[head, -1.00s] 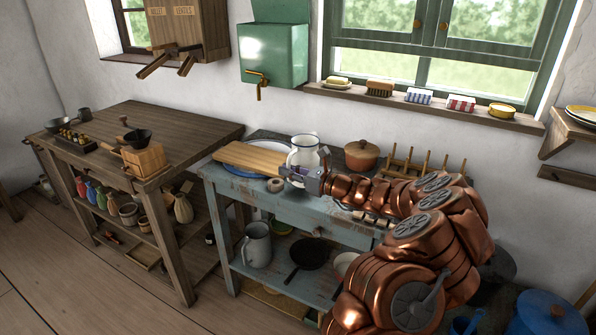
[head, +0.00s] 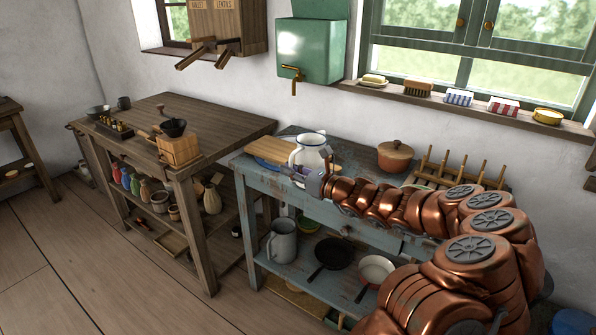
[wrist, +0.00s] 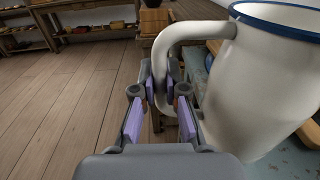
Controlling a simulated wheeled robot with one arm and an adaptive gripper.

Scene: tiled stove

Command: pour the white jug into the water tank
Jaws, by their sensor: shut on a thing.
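The white jug (head: 309,150), with a dark blue rim, is upright over the blue bench, in front of the cutting board in the head view. Its body (wrist: 262,80) and curved handle fill the right of the wrist view. My gripper (head: 327,180) is shut on the jug's handle; in the wrist view its fingers (wrist: 160,92) close around the handle's lower part. I cannot tell how far the jug's base is above the bench. The green water tank (head: 310,50) hangs on the wall above and behind, with a brass tap at its lower front. The tank's inside is hidden.
The blue bench (head: 262,180) also holds the cutting board (head: 268,147), a lidded brown pot (head: 396,157) and a wooden rack (head: 458,172). A windowsill (head: 440,99) with small items runs right of the tank. A brown workbench (head: 215,128) stands left; open floor lies in front of it.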

